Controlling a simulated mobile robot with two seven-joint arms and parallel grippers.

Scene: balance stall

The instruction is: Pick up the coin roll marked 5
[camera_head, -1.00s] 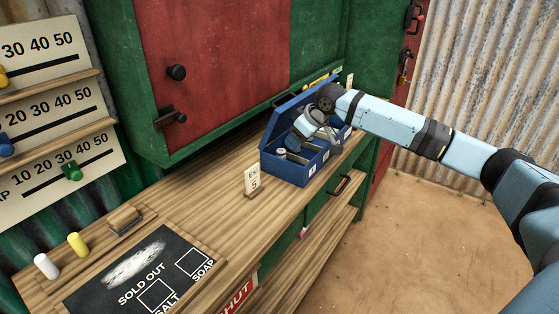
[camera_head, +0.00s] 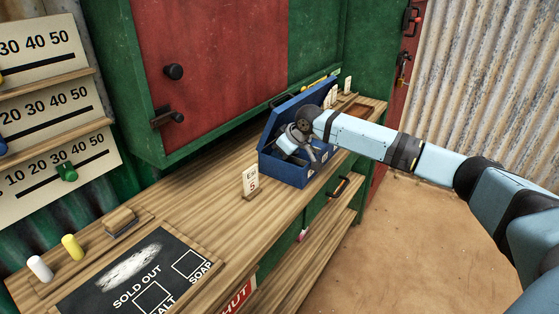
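The open blue box (camera_head: 285,174) stands on the wooden counter with its lid tilted up at the back and small white labels on its front. My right gripper (camera_head: 298,152) is down at the box's opening, over the left part of its inside. Its fingers are small and partly hidden, so I cannot tell whether they are open or shut, or hold anything. No coin roll shows clearly; the gripper and box wall hide much of the inside, and no roll marking is readable. My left gripper is not in view.
A small white card with a 5 (camera_head: 250,183) stands on the counter (camera_head: 215,203) just left of the box. More upright cards (camera_head: 347,86) stand behind the box. A dark "SOLD OUT" board (camera_head: 110,292), chalks and an eraser (camera_head: 119,221) lie at the front left.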

